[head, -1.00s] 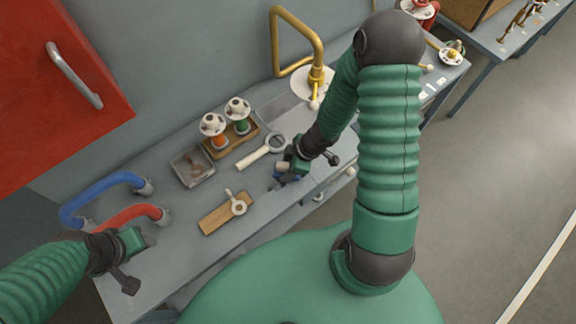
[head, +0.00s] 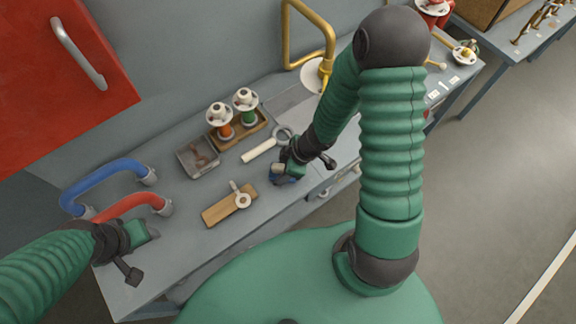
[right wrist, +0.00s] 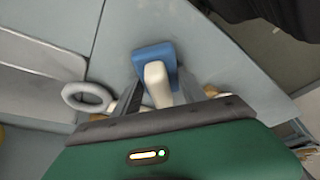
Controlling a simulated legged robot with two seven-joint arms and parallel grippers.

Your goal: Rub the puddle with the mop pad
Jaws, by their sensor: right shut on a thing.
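My right gripper (head: 287,165) is shut on the cream handle of the mop pad, low over the front part of the grey bench. The mop pad (right wrist: 154,53) is a blue block in the right wrist view, between the fingers (right wrist: 157,88). In the head view a bit of its blue (head: 284,179) shows below the gripper. Whether the pad touches the bench is hard to tell. I cannot make out a puddle in either view. My left gripper (head: 142,236) is over the bench's left end, and its jaw opening is unclear.
A ring-ended white tool (head: 262,149) lies just behind the right gripper. A wooden board (head: 218,212) with a white ring piece, a small tray (head: 187,157) and a wooden rack (head: 226,142) stand left.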

